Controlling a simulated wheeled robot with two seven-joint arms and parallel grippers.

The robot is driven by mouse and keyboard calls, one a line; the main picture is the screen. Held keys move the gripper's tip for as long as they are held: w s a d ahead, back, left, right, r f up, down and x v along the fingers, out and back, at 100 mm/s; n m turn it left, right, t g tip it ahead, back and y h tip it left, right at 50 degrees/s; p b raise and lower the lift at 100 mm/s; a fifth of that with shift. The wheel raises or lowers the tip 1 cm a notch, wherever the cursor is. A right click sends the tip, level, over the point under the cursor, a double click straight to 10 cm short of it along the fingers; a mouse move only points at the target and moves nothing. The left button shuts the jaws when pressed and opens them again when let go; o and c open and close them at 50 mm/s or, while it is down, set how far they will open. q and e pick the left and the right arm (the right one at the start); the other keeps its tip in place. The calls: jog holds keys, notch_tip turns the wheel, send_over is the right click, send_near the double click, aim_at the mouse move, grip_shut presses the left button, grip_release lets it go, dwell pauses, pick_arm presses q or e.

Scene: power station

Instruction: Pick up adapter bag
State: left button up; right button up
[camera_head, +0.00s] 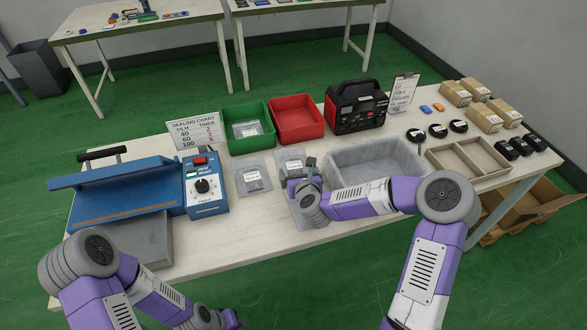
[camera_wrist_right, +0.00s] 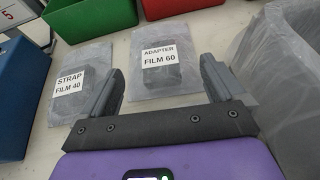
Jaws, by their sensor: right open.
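The adapter bag (camera_wrist_right: 160,62) is a clear flat bag with a dark item and a white label reading "ADAPTER FILM 60". It lies on the white table, and in the head view the bag (camera_head: 291,155) is partly hidden by my right gripper (camera_head: 298,172). In the right wrist view my right gripper (camera_wrist_right: 160,78) is open and empty, its two fingers spread on either side of the bag's near part. I cannot tell whether they touch it.
A bag labelled "STRAP FILM 40" (camera_wrist_right: 75,83) lies left of the adapter bag. A green bin (camera_head: 262,142) and a red bin (camera_head: 297,137) stand behind. A grey translucent bin (camera_head: 338,184) is close on the right. The blue sealer (camera_head: 130,195) stands left.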

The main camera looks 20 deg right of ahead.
aim_at(294, 165)
jog(key=x, duration=0.2)
jog(key=b+x, duration=0.1)
jog(key=shift+w+a+f, duration=0.1)
jog(key=shift+w+f, duration=0.15)
jog(key=shift+f, duration=0.1)
jog(key=shift+w+f, duration=0.15)
jog(key=shift+w, duration=0.45)
jog(key=shift+c, duration=0.3)
jog(key=c, duration=1)
jog(key=shift+c, duration=0.2)
